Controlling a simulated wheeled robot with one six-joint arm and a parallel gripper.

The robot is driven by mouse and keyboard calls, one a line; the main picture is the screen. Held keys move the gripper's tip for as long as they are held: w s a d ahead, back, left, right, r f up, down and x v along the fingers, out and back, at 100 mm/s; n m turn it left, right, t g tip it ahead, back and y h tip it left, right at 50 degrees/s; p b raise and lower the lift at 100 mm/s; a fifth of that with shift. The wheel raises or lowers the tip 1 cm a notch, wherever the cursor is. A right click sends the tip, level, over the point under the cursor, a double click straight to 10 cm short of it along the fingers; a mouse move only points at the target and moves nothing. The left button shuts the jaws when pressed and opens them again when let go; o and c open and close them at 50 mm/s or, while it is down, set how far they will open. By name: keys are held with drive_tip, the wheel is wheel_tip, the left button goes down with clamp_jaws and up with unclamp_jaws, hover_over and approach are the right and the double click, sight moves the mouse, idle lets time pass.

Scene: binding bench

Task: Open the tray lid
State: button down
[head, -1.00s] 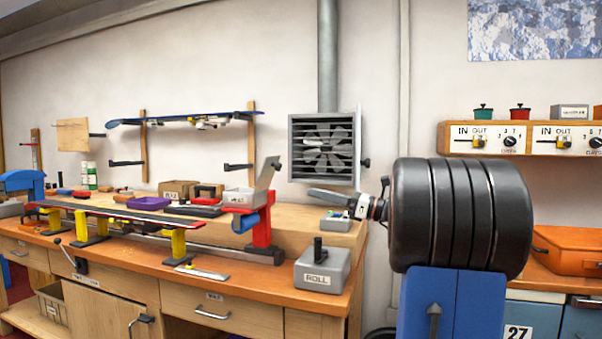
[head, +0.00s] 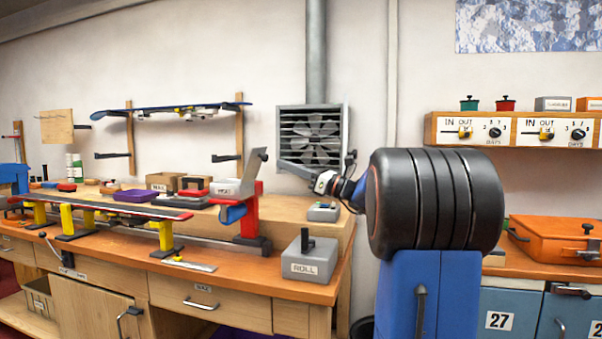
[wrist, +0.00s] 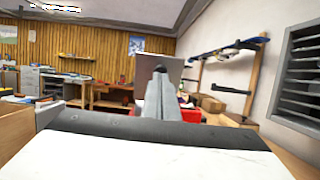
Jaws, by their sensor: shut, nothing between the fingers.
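A small pale grey tray (head: 226,188) with a label sits on a red stand at the right end of the long bench fixture. Its grey lid panel (head: 254,171) stands raised and tilted at the tray's right side. In the wrist view a grey panel (wrist: 175,67), which looks like this lid, stands beyond my fingers and is partly hidden by them. My gripper (head: 285,165) is to the right of the lid, in front of the wall fan, pointing left. The wrist view shows the fingers (wrist: 158,72) together and empty. I cannot tell the gap to the lid.
A grey ROLL block (head: 309,262) stands on the bench's front right corner. The red stand (head: 251,222) rises below the tray. The vent fan (head: 313,140) is on the wall behind my gripper. An orange case (head: 555,240) lies on the right-hand cabinets.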

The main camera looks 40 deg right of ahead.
sight(268, 156)
drive_tip(key=shift+x, duration=1.7)
drive_tip(key=shift+w+a+r+g+h, duration=0.15)
drive_tip(key=shift+a+r+g, duration=0.1)
drive_tip(key=shift+r, duration=0.1)
drive_tip(key=shift+w+a+r+g+h, duration=0.1)
drive_tip(key=shift+w+r+g+h, duration=0.05)
drive_tip(key=shift+r+g, duration=0.15)
drive_tip(key=shift+w+a+r, duration=0.25)
drive_tip(key=shift+w+r, duration=0.15)
drive_tip(key=shift+r, duration=0.05)
drive_tip(key=shift+d, duration=0.1)
